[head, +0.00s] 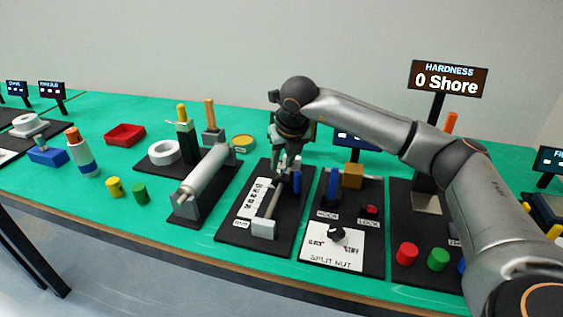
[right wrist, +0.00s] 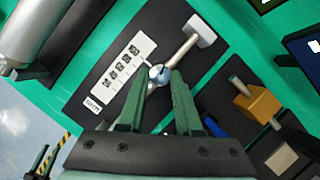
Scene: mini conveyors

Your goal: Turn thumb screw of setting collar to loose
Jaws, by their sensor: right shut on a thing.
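The setting collar's station is a black board (head: 235,228) with a silver rod (head: 273,203) held by a pale end block (head: 263,229). In the right wrist view the rod (right wrist: 186,48) runs to the block (right wrist: 201,30). My right gripper (head: 288,166) is over the far part of the rod. In the right wrist view its green fingertips (right wrist: 163,81) are close together on a small round blue-and-silver part (right wrist: 158,73), apparently the thumb screw. The fingers hide much of the collar. Two small dark-green prongs (right wrist: 44,160) low left may be my left gripper.
A roller (head: 205,176) stands on its board to the left. A split nut board (head: 338,248) with a black knob and blue and orange parts is close on the right. A hardness display (head: 447,79) stands behind my right arm. Green table shows at the front left.

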